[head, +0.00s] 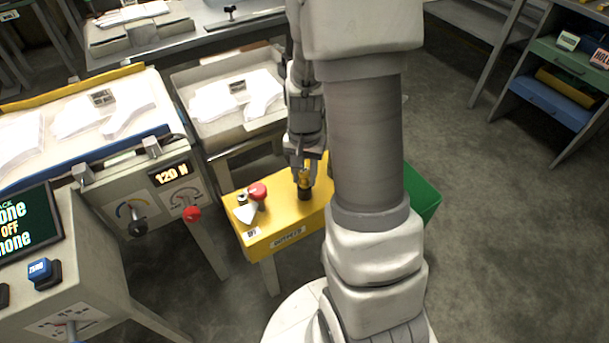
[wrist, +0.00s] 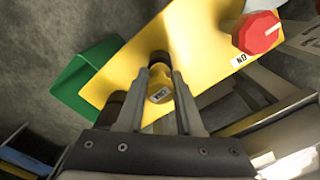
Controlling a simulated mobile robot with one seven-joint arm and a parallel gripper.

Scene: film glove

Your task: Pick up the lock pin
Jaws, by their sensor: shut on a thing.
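The lock pin appears to be the small yellow piece (head: 304,178) with a dark lower part, at the yellow bench. In the wrist view its yellow labelled head (wrist: 160,94) sits between my fingers, with a dark round part just beyond it. My gripper (head: 302,168) points down over the bench, and it also shows in the wrist view (wrist: 160,84). Its two fingers are shut on the yellow head, one on each side. I cannot tell whether the dark part is clear of the bench top.
A green bin (head: 423,198) stands to the right. A grey tray table (head: 207,135) and a control console (head: 130,222) stand left. Open floor lies right.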

